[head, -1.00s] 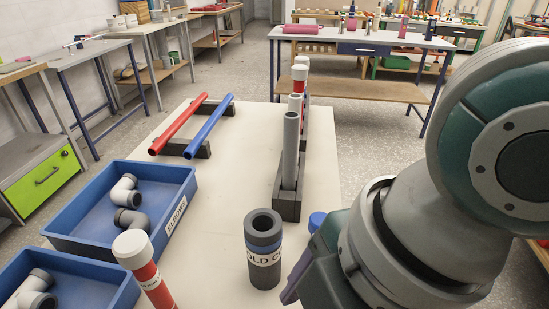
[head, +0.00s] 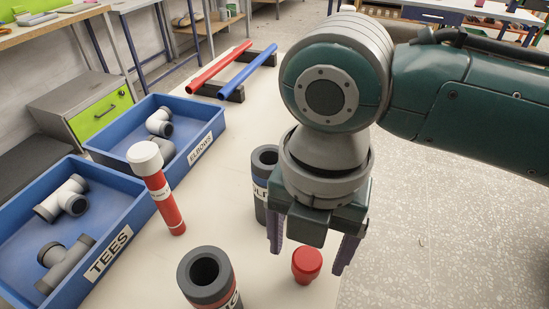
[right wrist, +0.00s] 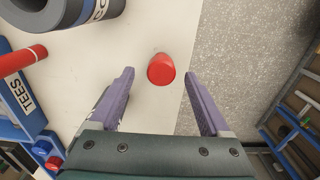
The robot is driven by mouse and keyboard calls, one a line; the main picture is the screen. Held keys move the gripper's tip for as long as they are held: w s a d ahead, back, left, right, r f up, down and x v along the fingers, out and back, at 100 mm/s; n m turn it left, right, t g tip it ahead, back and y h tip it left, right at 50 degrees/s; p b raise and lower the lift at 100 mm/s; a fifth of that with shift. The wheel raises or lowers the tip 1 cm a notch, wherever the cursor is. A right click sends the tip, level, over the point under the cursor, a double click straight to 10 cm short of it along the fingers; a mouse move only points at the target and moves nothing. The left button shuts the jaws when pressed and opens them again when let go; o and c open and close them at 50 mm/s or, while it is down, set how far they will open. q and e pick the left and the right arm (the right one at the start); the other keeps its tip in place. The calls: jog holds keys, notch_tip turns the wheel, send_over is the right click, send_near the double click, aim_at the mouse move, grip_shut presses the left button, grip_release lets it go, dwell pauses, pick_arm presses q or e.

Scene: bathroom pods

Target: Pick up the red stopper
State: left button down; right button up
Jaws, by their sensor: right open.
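The red stopper (head: 307,264) stands on the pale table near its right edge. It also shows in the right wrist view (right wrist: 161,69), just beyond the fingertips and between their lines. My right gripper (head: 312,250) is open and empty, pointing down over the stopper, with one finger to each side in the picture. In the right wrist view the two purple fingers (right wrist: 158,72) are apart, with the stopper touching neither as far as I can see. My left gripper is not in view.
A dark cylinder with a red band (head: 206,278) stands left of the stopper. A cylinder with a blue band (head: 262,190) stands behind, close to my gripper. A red tube with a white cap (head: 160,190) stands farther left, beside the tees tray (head: 125,240) and elbows tray (head: 205,135).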

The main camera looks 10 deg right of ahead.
aim_at(308, 258)
notch_tip(308, 258, down, 3)
jog(key=shift+d+f, duration=0.1)
jog(key=shift+c, duration=0.4)
grip_shut()
